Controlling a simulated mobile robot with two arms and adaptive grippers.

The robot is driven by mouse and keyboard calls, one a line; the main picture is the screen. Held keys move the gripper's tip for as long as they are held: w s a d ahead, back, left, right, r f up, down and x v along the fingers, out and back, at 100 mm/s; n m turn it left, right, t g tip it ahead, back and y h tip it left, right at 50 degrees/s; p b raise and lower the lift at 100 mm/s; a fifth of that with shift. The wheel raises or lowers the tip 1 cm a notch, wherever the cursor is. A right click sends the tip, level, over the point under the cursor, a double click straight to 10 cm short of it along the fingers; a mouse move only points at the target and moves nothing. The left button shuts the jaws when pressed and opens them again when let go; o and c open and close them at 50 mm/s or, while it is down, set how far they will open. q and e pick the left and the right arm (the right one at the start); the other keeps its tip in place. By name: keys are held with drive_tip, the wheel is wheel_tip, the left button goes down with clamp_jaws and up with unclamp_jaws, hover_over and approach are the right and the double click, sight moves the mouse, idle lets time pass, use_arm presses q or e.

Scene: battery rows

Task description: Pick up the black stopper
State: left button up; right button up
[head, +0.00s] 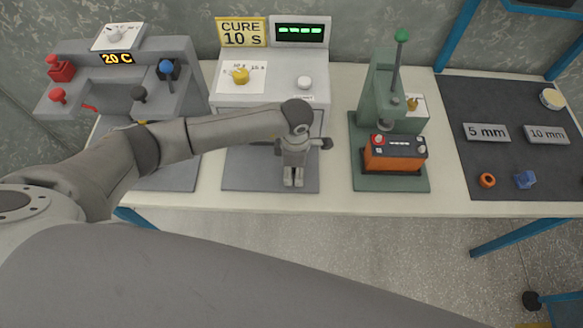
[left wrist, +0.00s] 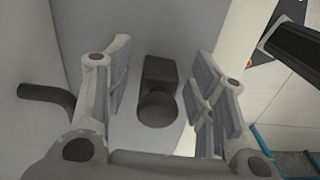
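My left gripper (head: 293,182) points down over the grey pad in front of the middle machine in the head view. In the left wrist view, its fingers (left wrist: 165,100) stand apart. A dark piece with a rounded end (left wrist: 158,95) shows between them, with pale surface visible on both sides; I cannot tell whether it is the black stopper. Any piece under the gripper is hidden in the head view. My right gripper is out of view.
The left machine (head: 190,95) also bears red and blue knobs. The middle machine (head: 305,65) has a yellow knob and a green display. An orange battery (head: 392,163) sits in the green press (head: 385,95). A dark mat (head: 500,100) at right holds metal blocks and small parts.

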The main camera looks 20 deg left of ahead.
use_arm(q)
drive_tip(key=c, duration=0.8)
drive_tip(key=shift+c, duration=0.2)
drive_tip(key=shift+r, duration=0.1)
